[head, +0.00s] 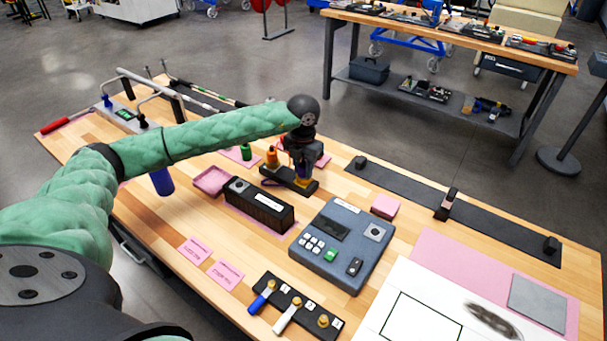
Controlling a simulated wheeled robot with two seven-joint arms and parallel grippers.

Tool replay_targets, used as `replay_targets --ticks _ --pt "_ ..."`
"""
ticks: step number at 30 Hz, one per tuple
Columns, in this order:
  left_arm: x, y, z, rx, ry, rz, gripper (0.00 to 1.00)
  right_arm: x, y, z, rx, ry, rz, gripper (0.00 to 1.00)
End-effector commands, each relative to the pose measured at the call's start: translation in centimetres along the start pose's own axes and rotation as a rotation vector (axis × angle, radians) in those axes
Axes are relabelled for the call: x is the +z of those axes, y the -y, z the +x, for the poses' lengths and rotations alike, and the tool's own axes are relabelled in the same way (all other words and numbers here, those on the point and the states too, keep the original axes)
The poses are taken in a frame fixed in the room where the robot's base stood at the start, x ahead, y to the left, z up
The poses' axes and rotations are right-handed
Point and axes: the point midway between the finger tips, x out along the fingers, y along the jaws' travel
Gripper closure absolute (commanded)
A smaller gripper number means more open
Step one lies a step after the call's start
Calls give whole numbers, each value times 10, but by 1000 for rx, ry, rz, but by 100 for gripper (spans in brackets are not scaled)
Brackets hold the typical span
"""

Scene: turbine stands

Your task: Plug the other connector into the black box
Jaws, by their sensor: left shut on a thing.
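My left gripper (302,180) points down just behind the box, at a dark bar-shaped holder (277,177). It is shut on a small yellow-gold piece (303,182), which may be a connector; the fingers hide most of it. An orange piece (272,156) and a green piece (246,151) stand beside the gripper. My right gripper is not in view.
A grey-blue keypad device (341,243) stands right of the box. A black rack (296,306) with blue, white and gold-topped pieces lies in front. A pink tray (211,181) is left of the box. A long dark strip (400,189) lies behind.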

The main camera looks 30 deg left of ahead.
Motion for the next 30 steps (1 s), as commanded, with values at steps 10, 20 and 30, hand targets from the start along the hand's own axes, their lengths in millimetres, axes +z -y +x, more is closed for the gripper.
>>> replay_targets --ticks 10,20,30 --pt "0 0 -8 0 0 0 100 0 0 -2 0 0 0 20" --pt "0 0 -11 0 0 0 100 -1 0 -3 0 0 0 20" --pt "0 0 -22 0 1 0 100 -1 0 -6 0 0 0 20"
